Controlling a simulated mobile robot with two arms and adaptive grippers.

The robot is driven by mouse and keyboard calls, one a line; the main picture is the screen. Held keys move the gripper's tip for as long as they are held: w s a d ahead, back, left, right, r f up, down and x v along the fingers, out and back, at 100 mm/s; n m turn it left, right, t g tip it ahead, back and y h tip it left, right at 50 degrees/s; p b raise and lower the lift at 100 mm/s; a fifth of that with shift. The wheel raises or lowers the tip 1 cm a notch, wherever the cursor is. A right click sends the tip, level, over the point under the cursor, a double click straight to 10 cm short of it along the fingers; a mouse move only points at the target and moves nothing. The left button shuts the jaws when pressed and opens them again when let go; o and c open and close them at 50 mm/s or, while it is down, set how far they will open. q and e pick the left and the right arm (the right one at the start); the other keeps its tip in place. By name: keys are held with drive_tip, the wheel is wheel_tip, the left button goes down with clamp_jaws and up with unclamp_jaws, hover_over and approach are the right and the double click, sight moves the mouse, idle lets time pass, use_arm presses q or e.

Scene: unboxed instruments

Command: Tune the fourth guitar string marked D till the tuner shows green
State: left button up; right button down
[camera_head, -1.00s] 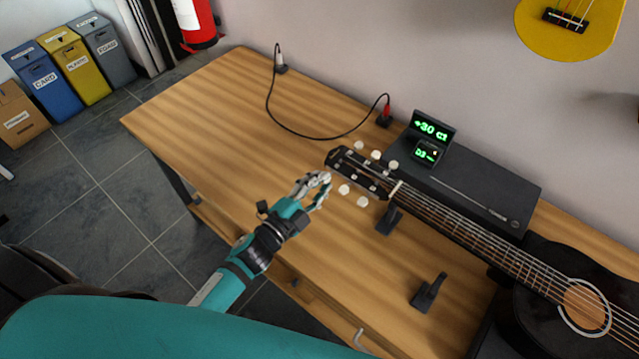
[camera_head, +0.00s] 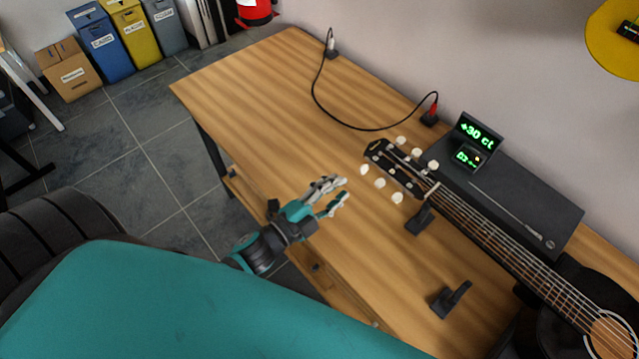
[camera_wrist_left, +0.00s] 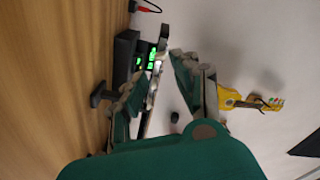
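The black guitar (camera_head: 545,268) lies with its neck toward the middle of the table. Its dark headstock (camera_head: 391,163) has white tuning pegs along both sides, such as the near-side peg (camera_head: 380,183). The black tuner (camera_head: 478,130) reads "+30 ct" in green, and a smaller screen (camera_head: 467,158) below it reads "D3". My left gripper (camera_head: 345,190) is open and empty, just left of the near-side pegs and apart from them. In the left wrist view its fingertips (camera_wrist_left: 160,65) are apart, with the tuner's green screens (camera_wrist_left: 152,60) beyond them. My right gripper is out of view.
A black neck support (camera_head: 421,217) stands under the neck, and another black stand (camera_head: 450,299) is nearer the front. A dark case (camera_head: 520,195) lies behind the neck. A cable (camera_head: 345,121) runs along the back. The left of the wooden table (camera_head: 260,110) is clear.

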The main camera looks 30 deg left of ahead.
use_arm(q)
drive_tip(key=v, duration=0.5)
drive_tip(key=shift+s+a, duration=0.1)
drive_tip(key=shift+s, duration=0.2)
drive_tip(key=shift+w, duration=0.1)
